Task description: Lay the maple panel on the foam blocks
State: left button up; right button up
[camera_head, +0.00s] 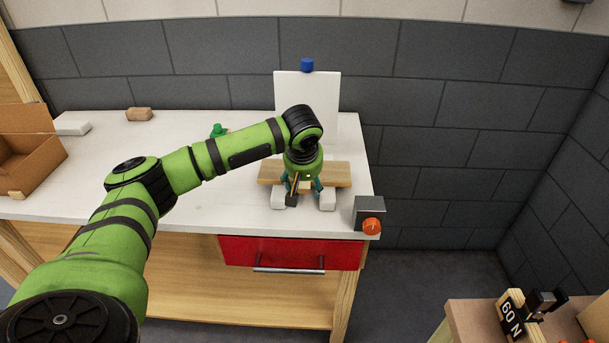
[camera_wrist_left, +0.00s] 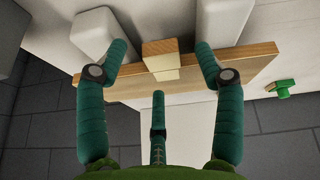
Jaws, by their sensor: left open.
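The maple panel (camera_head: 337,173), a light wooden board, lies across two white foam blocks on the bench, with the left block (camera_head: 278,199) and right block (camera_head: 327,200) sticking out in front. In the left wrist view the panel (camera_wrist_left: 245,68) spans both blocks, and a small wooden grip block (camera_wrist_left: 162,48) sits at its middle. My left gripper (camera_head: 302,184) is directly over the panel, pointing down. Its teal fingers are spread apart around the grip block, with gaps on both sides. The arm hides part of the panel. My right gripper is not in view.
A white board (camera_head: 325,95) with a blue knob stands upright behind. A grey box with an orange knob (camera_head: 372,225) is at the bench's front right corner. A green item (camera_head: 218,131) and cardboard box (camera_head: 40,155) lie left. The bench front left is clear.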

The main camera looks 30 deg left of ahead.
pick_arm(q)
jog(key=v, duration=1.2)
